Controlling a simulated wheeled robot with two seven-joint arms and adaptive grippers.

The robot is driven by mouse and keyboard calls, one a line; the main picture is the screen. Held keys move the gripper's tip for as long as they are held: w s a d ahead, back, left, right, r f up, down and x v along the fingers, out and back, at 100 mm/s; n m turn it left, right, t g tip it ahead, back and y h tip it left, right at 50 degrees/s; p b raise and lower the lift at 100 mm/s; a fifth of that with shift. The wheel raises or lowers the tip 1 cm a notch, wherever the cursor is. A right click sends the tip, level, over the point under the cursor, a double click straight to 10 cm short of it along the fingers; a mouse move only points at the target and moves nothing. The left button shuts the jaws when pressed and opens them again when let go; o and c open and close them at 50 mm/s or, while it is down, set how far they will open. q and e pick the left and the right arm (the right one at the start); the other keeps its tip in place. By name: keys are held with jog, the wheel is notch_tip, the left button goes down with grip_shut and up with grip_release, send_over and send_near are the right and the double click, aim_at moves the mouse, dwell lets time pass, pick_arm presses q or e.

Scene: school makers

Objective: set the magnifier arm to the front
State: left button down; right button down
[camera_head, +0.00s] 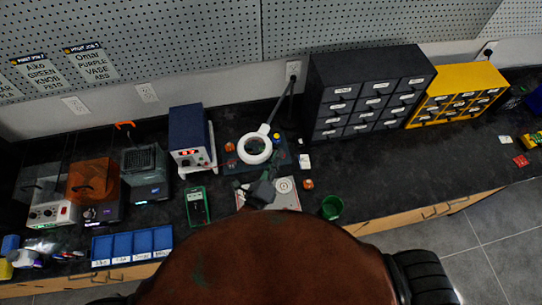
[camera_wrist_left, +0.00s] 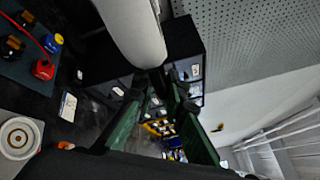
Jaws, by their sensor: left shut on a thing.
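The magnifier (camera_head: 255,148) has a white ring head with a round lens and stands over a dark mat at the middle of the bench. Its dark arm (camera_head: 283,104) slants up and right behind the head. My left gripper (camera_head: 242,184) is at the near side of the ring, shut on the magnifier. In the left wrist view a white part of the magnifier (camera_wrist_left: 135,28) comes down from the top to between the green fingers. The exact contact is partly hidden. My right gripper is not in view.
A blue power supply (camera_head: 187,138) stands left of the magnifier and a black drawer cabinet (camera_head: 325,130) to the right. A plate with a round dial (camera_head: 283,193), a green cup (camera_head: 332,207) and a green-framed meter (camera_head: 198,206) lie nearer. The bench right of the cup is mostly clear.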

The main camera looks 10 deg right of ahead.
pick_arm(q)
jog(key=c, duration=2.1)
grip_release()
jog(key=shift+r, duration=0.45)
jog(key=shift+f, duration=0.2)
jog(key=shift+a, duration=0.1)
jog(key=v, duration=1.2)
jog(key=shift+c, duration=0.3)
